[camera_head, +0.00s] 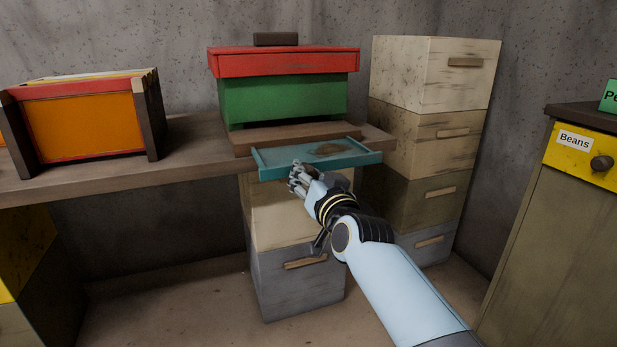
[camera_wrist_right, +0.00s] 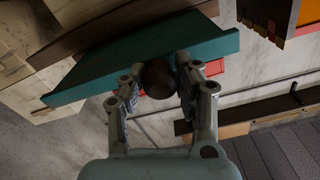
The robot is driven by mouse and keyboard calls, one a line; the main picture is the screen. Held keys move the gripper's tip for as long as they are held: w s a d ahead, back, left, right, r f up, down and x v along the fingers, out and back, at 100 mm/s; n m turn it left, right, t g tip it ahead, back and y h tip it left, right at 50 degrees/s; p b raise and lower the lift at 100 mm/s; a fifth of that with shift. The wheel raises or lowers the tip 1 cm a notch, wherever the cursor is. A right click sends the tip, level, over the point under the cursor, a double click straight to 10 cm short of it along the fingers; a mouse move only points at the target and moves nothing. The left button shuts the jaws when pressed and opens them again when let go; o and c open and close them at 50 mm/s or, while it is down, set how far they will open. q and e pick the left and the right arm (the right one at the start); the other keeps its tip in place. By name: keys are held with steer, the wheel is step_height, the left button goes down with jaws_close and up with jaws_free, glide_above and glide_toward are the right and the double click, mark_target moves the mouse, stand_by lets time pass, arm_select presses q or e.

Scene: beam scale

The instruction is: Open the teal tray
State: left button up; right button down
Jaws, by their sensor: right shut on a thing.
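The teal tray (camera_head: 330,160) sticks out from under the green box with the red lid (camera_head: 285,92), over the shelf's front edge. Its front panel also shows in the right wrist view (camera_wrist_right: 87,82). My right gripper (camera_head: 296,180) is at the tray's front, its fingers shut on a round dark brown knob (camera_wrist_right: 158,79) on that panel. A brown patch lies on the tray's floor. My left gripper is not in either view.
A wooden shelf (camera_head: 190,145) carries the green box and an orange-fronted frame box (camera_head: 85,122) at left. Stacked wooden boxes (camera_head: 440,70) stand at right and below the tray. A cabinet with a yellow "Beans" drawer (camera_head: 585,160) is far right. Space in front of the tray is free apart from my arm.

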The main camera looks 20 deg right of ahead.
steer(key=c, duration=1.2)
jaws_free()
steer(key=shift+o, duration=1.1)
steer(key=shift+s, duration=0.1)
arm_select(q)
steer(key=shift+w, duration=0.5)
arm_select(e)
steer(key=s, duration=1.2)
steer(key=shift+d, duration=0.2)
